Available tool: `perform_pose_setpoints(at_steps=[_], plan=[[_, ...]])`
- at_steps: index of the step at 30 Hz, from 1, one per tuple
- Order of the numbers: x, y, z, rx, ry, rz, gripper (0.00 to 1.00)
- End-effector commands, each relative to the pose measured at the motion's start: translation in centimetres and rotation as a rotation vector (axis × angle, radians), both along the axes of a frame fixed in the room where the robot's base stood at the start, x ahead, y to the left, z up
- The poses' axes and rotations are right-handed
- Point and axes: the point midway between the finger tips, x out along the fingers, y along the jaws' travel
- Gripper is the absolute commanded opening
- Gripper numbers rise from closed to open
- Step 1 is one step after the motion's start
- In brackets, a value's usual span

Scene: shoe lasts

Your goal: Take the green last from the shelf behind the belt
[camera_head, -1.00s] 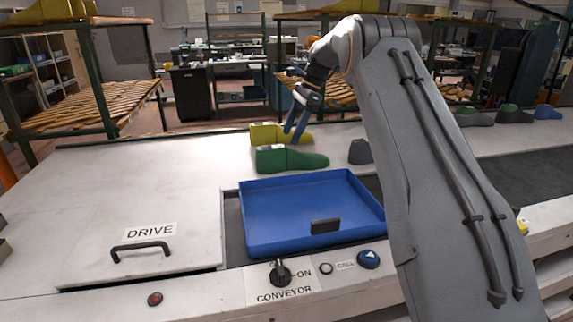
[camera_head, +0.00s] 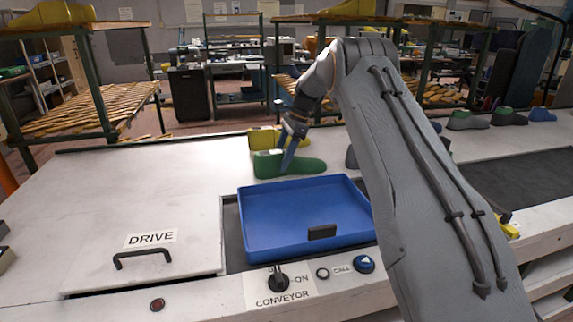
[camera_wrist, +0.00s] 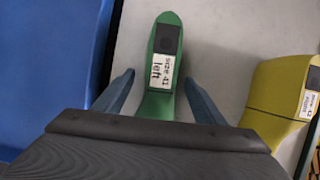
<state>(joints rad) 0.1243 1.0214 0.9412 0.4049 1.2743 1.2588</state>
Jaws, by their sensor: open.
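The green last (camera_head: 300,165) lies on the white surface just behind the blue tray (camera_head: 262,245). In the wrist view the green last (camera_wrist: 157,100) carries a label reading "size 41 left" and a dark patch at its far end. My gripper (camera_head: 287,160) is at the green last in the head view. In the wrist view my gripper (camera_wrist: 160,85) is open, with one blue finger on each side of the last and a gap showing beside each tip. The near part of the last is hidden behind the gripper body.
A yellow last (camera_head: 262,138) lies just behind the green one, and it shows at the right in the wrist view (camera_wrist: 285,92). Several grey, green and blue lasts (camera_head: 508,117) stand farther right. A panel marked DRIVE (camera_head: 120,215) fills the left.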

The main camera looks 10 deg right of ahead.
Motion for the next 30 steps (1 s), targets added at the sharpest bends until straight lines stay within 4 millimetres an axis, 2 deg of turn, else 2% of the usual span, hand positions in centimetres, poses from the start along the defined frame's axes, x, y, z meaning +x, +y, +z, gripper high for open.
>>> perform_pose_setpoints(at_steps=[2,12,14,23,26,30], plan=[[0.0,0.0,0.0,0.0,0.0,0.0,0.64],[0.0,0.0,0.0,0.0,0.0,0.0,0.08],[0.0,0.0,0.0,0.0,0.0,-0.001,0.0],[0.1,0.0,0.6,0.0,-0.004,-0.001,0.0],[0.2,0.0,1.6,0.0,-0.004,-0.001,0.0],[0.2,0.0,4.1,0.0,-0.006,0.0,0.0]])
